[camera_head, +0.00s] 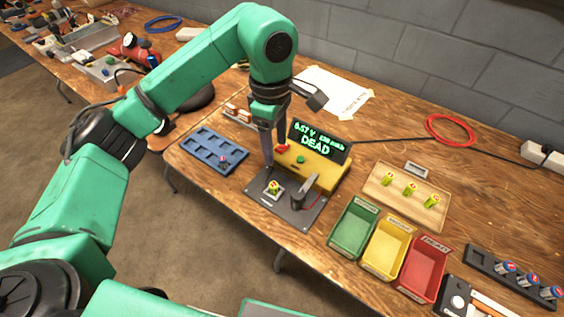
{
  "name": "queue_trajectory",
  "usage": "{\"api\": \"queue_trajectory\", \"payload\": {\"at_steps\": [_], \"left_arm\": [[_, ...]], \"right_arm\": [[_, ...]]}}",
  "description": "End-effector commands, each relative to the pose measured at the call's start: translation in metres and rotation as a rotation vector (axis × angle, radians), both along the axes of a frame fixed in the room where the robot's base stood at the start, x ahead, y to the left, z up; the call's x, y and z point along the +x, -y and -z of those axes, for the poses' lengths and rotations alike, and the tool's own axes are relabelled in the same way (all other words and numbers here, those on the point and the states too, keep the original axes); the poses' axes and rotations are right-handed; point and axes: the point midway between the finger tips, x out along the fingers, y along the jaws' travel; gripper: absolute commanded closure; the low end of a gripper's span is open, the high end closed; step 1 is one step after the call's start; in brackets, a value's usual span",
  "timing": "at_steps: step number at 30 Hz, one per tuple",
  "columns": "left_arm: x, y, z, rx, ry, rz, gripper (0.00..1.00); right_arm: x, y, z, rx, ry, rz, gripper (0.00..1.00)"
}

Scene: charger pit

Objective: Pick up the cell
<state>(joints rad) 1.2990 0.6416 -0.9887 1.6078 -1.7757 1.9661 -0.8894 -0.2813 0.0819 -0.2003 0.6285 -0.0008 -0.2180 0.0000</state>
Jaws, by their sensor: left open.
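A small yellow-green cell (274,187) stands in a light square holder on the dark plate (255,207) of the tester. The tester's yellow body (318,172) carries a display (318,142) that reads DEAD in green letters. My left gripper (274,157) is open, pointing down just above and behind the cell, with its fingers apart from it. Nothing shows between the fingers. My right gripper is not in view.
Green (352,228), yellow (386,246) and red (423,268) bins stand right of the tester. A blue tray (205,155) lies left. A black clamp-like post (301,190) stands on the plate beside the cell.

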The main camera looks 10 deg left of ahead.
Motion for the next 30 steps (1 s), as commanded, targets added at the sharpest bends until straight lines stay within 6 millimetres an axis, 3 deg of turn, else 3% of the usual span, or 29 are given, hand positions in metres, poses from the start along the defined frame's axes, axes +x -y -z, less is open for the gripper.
{"api": "queue_trajectory", "payload": {"at_steps": [4,9,12,15,21,25,30], "left_arm": [[-0.001,-0.008,0.015,0.033,-0.007,-0.004,0.37],[-0.002,-0.007,0.059,0.030,-0.009,-0.003,0.37],[-0.002,-0.006,0.080,0.027,-0.005,-0.003,0.37],[-0.002,-0.006,0.092,0.026,-0.004,-0.004,0.37],[-0.003,-0.005,0.127,0.026,-0.007,-0.003,0.37],[-0.002,-0.005,0.143,0.025,-0.004,-0.003,0.37],[-0.002,-0.005,0.144,0.025,-0.002,-0.003,0.37]], "right_arm": [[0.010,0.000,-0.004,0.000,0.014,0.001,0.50],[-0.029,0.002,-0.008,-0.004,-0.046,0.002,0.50],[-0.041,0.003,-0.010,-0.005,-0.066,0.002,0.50],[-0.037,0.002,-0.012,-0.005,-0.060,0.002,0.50],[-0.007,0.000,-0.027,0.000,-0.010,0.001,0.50],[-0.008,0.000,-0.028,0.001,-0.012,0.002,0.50],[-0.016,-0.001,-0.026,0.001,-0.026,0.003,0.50]]}}
